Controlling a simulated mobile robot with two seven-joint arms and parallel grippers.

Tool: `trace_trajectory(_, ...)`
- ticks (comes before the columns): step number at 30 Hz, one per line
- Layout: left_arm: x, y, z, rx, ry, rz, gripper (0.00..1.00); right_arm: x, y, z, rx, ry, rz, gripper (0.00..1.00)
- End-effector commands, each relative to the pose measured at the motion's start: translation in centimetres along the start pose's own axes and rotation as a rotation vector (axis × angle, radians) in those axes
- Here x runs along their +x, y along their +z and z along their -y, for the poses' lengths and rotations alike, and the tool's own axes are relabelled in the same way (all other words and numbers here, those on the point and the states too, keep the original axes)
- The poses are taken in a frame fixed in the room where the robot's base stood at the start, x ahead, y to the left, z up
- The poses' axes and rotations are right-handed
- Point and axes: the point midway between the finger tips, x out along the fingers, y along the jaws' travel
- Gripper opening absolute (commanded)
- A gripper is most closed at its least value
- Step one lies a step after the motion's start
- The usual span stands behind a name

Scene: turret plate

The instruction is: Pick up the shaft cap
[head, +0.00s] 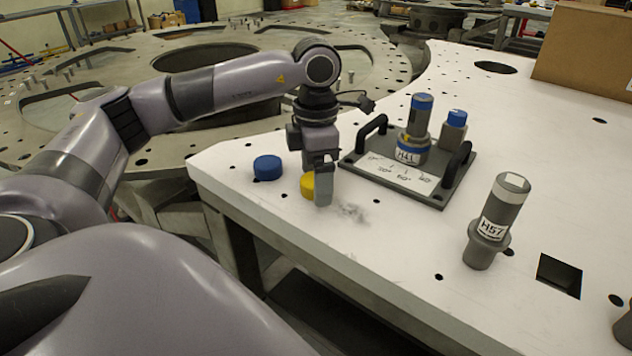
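A blue round cap (267,168) lies on the white table at its left part. A yellow round cap (307,185) lies just to the right of it. I cannot tell from the picture which of the two is the shaft cap. My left gripper (321,192) points down at the yellow cap, with a grey finger in front of the cap's right side. The finger hides part of the yellow cap. I cannot tell whether the fingers touch it or how far apart they are. My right gripper is not in view.
A grey plate with two black handles (440,198) holds blue-topped cylinders behind my gripper. A grey shaft marked H57 (493,225) stands upright to the right, near a square hole (559,275). A cardboard box (585,50) sits at the back right.

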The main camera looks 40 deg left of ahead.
Motion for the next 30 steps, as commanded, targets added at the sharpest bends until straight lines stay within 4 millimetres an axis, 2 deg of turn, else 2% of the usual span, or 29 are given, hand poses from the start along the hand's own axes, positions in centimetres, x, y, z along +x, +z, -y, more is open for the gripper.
trace_trajectory(2, 0.0, 0.0, 0.0, 0.000, 0.000, 0.000, 0.85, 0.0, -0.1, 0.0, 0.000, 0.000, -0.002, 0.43)
trace_trajectory(7, 0.0, 0.0, 0.0, 0.000, 0.000, 0.000, 0.30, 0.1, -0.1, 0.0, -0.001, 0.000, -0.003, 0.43)
trace_trajectory(20, -0.6, 0.1, 0.0, 0.001, 0.000, 0.001, 0.29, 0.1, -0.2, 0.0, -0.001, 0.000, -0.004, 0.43)
trace_trajectory(26, -3.1, 0.1, 0.0, 0.002, 0.001, 0.004, 0.29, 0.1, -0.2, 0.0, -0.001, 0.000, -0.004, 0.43)
trace_trajectory(30, -6.4, 0.1, 0.0, 0.002, 0.002, 0.006, 0.29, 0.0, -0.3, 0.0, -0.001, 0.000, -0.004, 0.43)
